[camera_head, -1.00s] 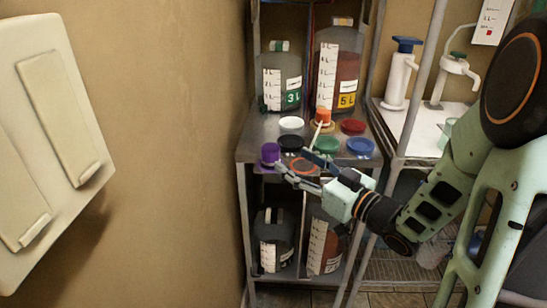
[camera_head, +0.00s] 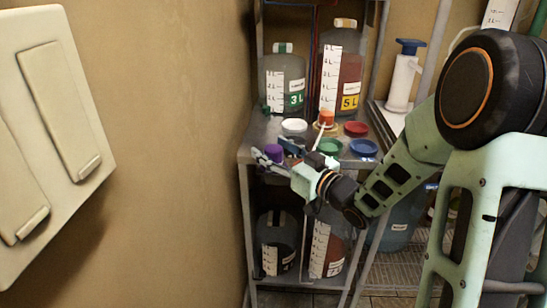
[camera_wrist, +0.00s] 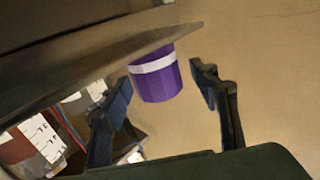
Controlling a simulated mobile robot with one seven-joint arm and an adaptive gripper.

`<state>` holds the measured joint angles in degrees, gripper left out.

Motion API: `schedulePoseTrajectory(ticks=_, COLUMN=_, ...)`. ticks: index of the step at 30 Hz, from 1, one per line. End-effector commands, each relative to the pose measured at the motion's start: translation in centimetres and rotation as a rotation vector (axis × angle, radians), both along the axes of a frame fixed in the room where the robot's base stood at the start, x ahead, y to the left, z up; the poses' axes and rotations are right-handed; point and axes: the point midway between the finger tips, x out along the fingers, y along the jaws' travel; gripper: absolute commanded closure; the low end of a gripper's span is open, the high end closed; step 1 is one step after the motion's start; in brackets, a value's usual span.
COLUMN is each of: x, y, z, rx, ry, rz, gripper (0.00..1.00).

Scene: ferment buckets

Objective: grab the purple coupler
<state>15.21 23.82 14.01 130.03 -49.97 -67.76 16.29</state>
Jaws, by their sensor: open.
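The purple coupler (camera_head: 273,152) is at the front left corner of the metal shelf. In the wrist view the coupler (camera_wrist: 158,84) is a purple cylinder with a white band, and a dark edge cuts across its upper end. My gripper (camera_head: 268,155) is open at the shelf's front edge, with its fingers around the coupler's place in the head view. In the wrist view the coupler appears between the two fingers of my gripper (camera_wrist: 160,77), with a visible gap on the right side. Contact on the left cannot be told.
The shelf (camera_head: 256,135) also bears a white lid (camera_head: 294,126), a red lid (camera_head: 356,129), a green lid (camera_head: 329,147), a blue lid (camera_head: 364,148) and an orange-capped piece (camera_head: 326,118). A 3 L bottle (camera_head: 281,80) and a 5 L bottle (camera_head: 340,75) stand behind. The wall is close on the left.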

Motion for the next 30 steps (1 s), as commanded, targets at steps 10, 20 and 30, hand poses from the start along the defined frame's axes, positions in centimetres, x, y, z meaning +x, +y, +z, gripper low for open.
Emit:
schedulePoseTrajectory(ticks=10, x=0.0, y=0.0, z=0.0, rx=0.000, ry=0.000, rz=0.000, gripper=0.80)
schedulePoseTrajectory(ticks=20, x=0.0, y=0.0, z=0.1, rx=0.000, ry=-0.001, rz=0.000, gripper=0.95)
schedulePoseTrajectory(ticks=30, x=0.0, y=-0.1, z=5.3, rx=-0.002, ry=-0.008, rz=0.000, gripper=0.95)
